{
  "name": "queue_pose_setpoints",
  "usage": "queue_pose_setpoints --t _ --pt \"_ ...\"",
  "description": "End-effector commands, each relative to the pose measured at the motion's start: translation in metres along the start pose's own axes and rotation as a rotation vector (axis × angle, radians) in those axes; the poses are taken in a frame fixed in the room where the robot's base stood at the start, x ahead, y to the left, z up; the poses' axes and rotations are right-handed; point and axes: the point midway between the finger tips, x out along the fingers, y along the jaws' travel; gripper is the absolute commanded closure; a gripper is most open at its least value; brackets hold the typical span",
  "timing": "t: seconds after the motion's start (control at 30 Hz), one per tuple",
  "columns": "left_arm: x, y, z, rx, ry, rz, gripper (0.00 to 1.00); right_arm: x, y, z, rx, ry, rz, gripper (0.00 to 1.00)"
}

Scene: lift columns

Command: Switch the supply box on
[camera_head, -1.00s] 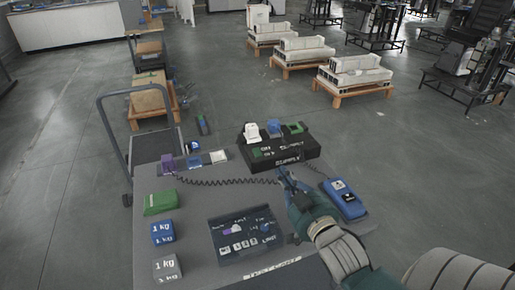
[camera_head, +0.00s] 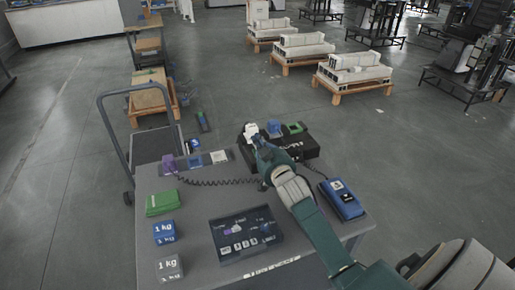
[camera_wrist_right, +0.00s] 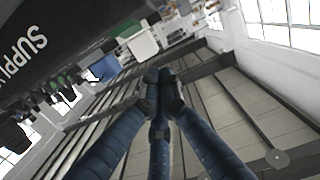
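The black supply box (camera_head: 308,149) stands at the back right of the grey table. A white block-like part (camera_head: 251,130), a blue part (camera_head: 274,127) and a green part (camera_head: 294,128) sit along its back. My right gripper (camera_head: 257,139) is over the left part of the box, close to the white part, and my arm hides much of the box's front. In the right wrist view the fingers (camera_wrist_right: 160,76) are drawn together with nothing seen between them. The box's lettering (camera_wrist_right: 24,58) and the white part (camera_wrist_right: 143,46) lie beyond them. I cannot tell whether they touch. My left gripper is out of view.
A blue meter (camera_head: 342,198) lies right of my arm. A dark panel (camera_head: 245,234) lies at the table's front. A coiled cable (camera_head: 217,182) crosses the middle.

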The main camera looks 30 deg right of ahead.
Motion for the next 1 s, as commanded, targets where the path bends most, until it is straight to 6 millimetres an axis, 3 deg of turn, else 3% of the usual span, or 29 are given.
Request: queue_pose_setpoints --t 0.03,0.23,0.67,0.77,1.0 --pt "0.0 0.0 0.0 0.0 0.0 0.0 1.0 0.0 -0.001 0.016 0.003 -0.014 0.001 1.0" --pt "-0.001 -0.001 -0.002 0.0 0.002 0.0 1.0 0.004 -0.001 0.034 0.002 -0.011 0.0 1.0" --pt "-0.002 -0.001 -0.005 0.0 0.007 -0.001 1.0 0.005 -0.001 0.037 0.002 -0.01 0.0 1.0" --pt "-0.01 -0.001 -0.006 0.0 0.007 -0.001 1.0 0.005 -0.001 0.034 0.001 -0.026 0.0 1.0" --pt "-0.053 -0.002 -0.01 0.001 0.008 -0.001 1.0 0.01 -0.001 0.032 0.001 -0.142 0.0 1.0"
